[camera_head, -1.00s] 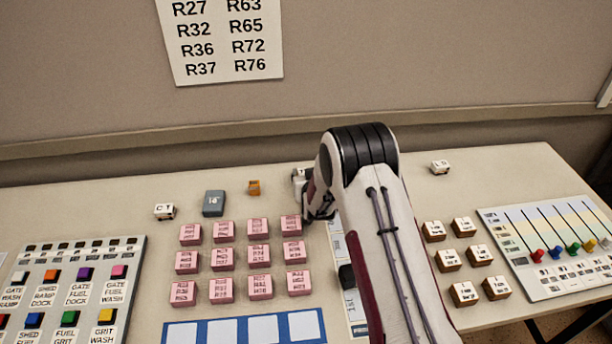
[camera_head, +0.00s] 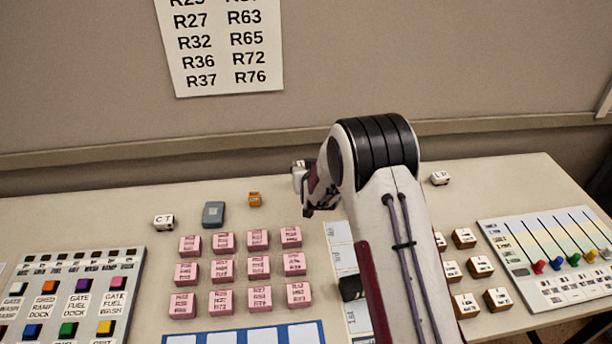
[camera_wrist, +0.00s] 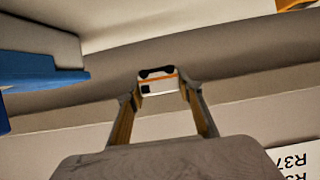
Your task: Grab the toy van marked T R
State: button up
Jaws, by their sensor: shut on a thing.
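My gripper (camera_wrist: 158,90) is shut on a small white toy van (camera_wrist: 158,78) with an orange stripe and dark wheels, seen between the two fingertips in the wrist view. In the head view the van (camera_head: 299,174) shows as a small white shape at the end of my arm, seemingly above the table. No letters can be read on it. My arm hides part of the gripper. Another white van (camera_head: 164,222) marked C T stands on the table at left. A third white van (camera_head: 439,178) stands at right, its letters too small to read surely.
A grey-blue block (camera_head: 213,214) and a small orange thing (camera_head: 255,199) stand at the back. Several pink blocks (camera_head: 258,267) lie in rows in front, and brown blocks (camera_head: 464,238) at right. A button panel (camera_head: 135,262) and slider board (camera_head: 560,245) flank them.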

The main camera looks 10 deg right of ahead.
jog(key=shift+r, duration=1.3)
